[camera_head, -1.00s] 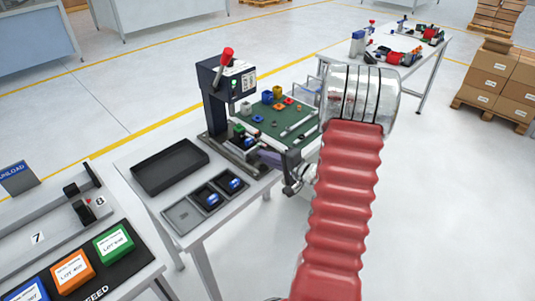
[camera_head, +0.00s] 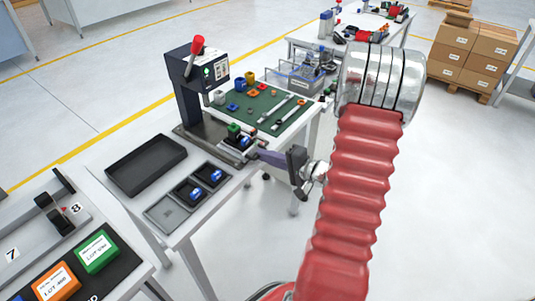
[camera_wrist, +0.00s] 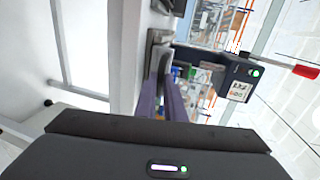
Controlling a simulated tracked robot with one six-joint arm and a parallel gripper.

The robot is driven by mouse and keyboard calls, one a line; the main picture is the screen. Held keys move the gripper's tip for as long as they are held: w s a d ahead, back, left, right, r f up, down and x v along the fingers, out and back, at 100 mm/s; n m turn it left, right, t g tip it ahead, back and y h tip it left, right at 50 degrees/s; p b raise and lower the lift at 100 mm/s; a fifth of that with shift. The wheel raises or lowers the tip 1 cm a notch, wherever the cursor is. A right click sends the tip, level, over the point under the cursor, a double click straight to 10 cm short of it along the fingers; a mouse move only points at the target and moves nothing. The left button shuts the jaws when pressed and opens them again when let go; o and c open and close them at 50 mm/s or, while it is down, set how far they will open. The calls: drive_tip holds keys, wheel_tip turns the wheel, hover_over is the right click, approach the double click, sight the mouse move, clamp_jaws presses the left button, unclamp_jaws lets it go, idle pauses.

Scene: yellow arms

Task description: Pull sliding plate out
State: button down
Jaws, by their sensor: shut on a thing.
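The press (camera_head: 190,90) is a dark upright column with a red lever and a lit display, at the back edge of the white table. Its sliding plate (camera_head: 228,152) lies low in front of the column, carrying a green block (camera_head: 234,130) and a small blue-and-black part (camera_head: 243,143). My gripper (camera_head: 255,152) reaches in from the right with purple fingers, shut on the near end of the plate. The exact contact is too small to see. In the wrist view, the purple fingers (camera_wrist: 160,100) point towards the grey metal plate (camera_wrist: 158,50), with the press to its right.
A black tray (camera_head: 145,163) and smaller trays (camera_head: 190,190) with blue parts lie left of the plate. A green mat (camera_head: 262,107) with coloured parts and rods lies behind the gripper. Stacked boxes (camera_head: 470,55) stand far right.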

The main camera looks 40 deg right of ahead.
drive_tip(key=shift+s+f, duration=0.3)
drive_tip(key=c, duration=2.2)
unclamp_jaws()
drive_tip(key=shift+d, duration=0.1)
drive_tip(key=shift+o, duration=0.4)
drive_tip(key=shift+r, duration=0.15)
drive_tip(key=shift+r, duration=0.1)
drive_tip(key=v, duration=1.3)
drive_tip(key=shift+s, duration=0.35)
